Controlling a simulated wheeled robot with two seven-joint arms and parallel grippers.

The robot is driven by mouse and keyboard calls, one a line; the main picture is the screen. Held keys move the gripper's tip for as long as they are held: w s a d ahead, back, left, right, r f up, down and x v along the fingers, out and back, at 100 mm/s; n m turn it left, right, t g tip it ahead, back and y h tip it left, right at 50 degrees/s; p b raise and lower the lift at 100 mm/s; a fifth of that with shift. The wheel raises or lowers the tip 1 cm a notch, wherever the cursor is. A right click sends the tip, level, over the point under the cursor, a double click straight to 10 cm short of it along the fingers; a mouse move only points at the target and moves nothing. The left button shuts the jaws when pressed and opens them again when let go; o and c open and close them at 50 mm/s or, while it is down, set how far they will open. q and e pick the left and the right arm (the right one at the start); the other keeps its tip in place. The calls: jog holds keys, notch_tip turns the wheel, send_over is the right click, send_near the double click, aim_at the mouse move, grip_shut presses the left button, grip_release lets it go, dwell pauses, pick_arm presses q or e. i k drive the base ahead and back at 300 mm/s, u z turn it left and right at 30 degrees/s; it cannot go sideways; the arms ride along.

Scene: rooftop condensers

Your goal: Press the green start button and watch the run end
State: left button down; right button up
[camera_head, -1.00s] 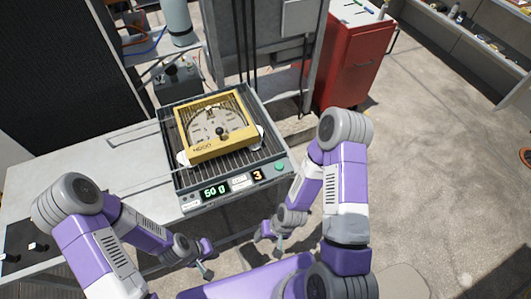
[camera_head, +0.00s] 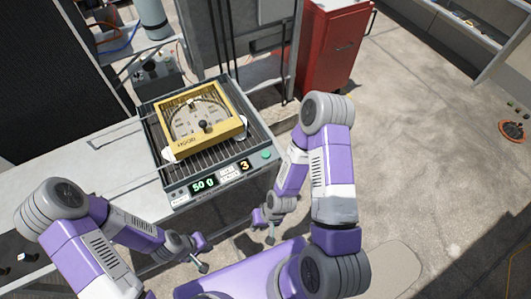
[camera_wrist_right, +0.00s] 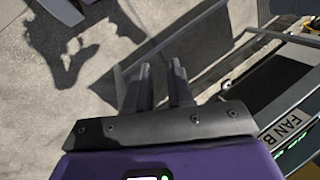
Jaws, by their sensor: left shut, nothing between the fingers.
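The green start button (camera_head: 266,155) sits at the right end of the front panel of a grey slatted machine (camera_head: 155,130). The panel has a green-lit display (camera_head: 203,185) reading about "50 g" and an orange "3" (camera_head: 244,166). A yellow frame (camera_head: 185,146) with a round gauge-like plate and a dark knob rests on the slats. My left gripper (camera_head: 203,267) is shut and empty, below and left of the panel. My right gripper (camera_head: 270,240) is below the button, apart from it. Its fingers stand apart with nothing between them in the right wrist view (camera_wrist_right: 160,72).
The machine sits on a light bench (camera_head: 60,195). A red cabinet (camera_head: 328,50) stands behind to the right, with open concrete floor beside it. The right wrist view shows a "FAN B" label (camera_wrist_right: 287,128) at its right edge. An orange-rimmed round item (camera_head: 514,131) lies far right.

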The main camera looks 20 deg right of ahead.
aim_at(264, 154)
jog(key=k, duration=0.5)
jog(key=z, duration=1.25)
jog(key=i, duration=0.6)
jog(key=u, duration=0.85)
